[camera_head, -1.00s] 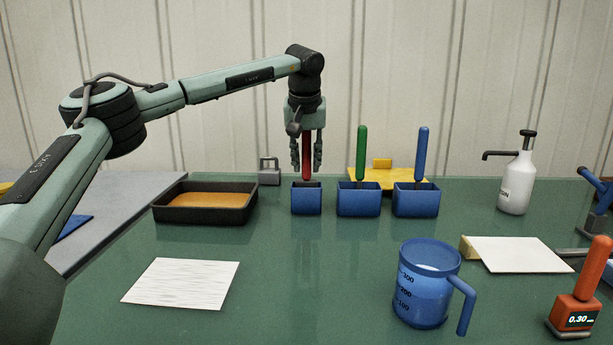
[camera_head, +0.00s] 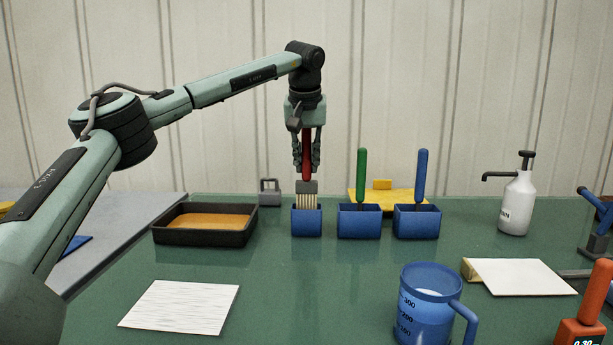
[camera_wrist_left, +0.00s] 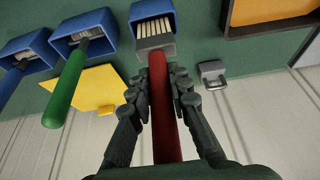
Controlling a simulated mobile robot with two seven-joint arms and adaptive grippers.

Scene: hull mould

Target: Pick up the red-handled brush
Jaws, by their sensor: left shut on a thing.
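The red-handled brush (camera_head: 307,188) is upright above the left blue holder (camera_head: 306,223), its grey ferrule and pale bristles now showing over the holder's rim. The bristle tips seem still at or just inside the rim. My left gripper (camera_head: 307,165) points down and is shut on the red handle. In the left wrist view the red handle (camera_wrist_left: 163,110) runs between the two fingers, and the bristles (camera_wrist_left: 153,27) show at the blue holder (camera_wrist_left: 150,10). My right gripper is not in view.
A green-handled brush (camera_head: 361,175) and a blue-handled brush (camera_head: 422,175) stand in blue holders to the right. A black tray with orange content (camera_head: 205,238) is at left. A blue measuring jug (camera_head: 425,315), white sheet (camera_head: 180,305) and pump bottle (camera_head: 516,205) stand around. The middle front is clear.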

